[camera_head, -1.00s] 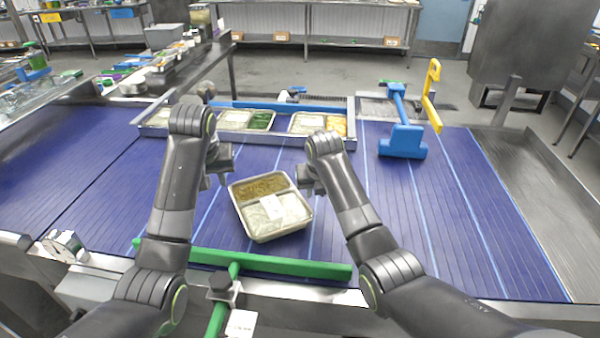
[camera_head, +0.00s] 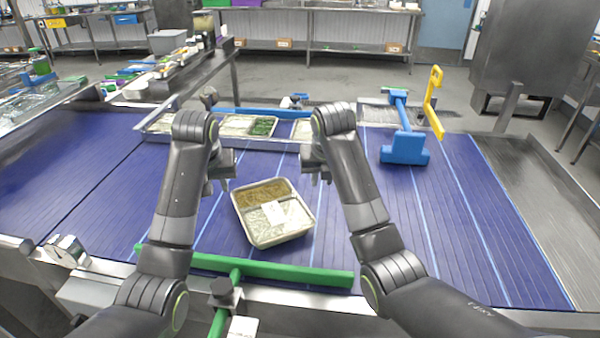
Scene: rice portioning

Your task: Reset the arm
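My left gripper (camera_head: 222,178) hangs above the blue conveyor, to the left of a food tray and apart from it. My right gripper (camera_head: 318,174) hangs above and to the right of the tray's far corner. The fingers of both are small and partly hidden by the arms, so I cannot tell how far apart they are. Neither appears to hold anything. The tray (camera_head: 240,222) sits turned at an angle on the belt, with a brown portion at the back and a white portion with a pale label in front.
A metal holder (camera_head: 222,137) with filled trays stands across the far side of the blue belt (camera_head: 430,235). A green bar (camera_head: 265,267) runs along the near edge. The belt's right side is clear.

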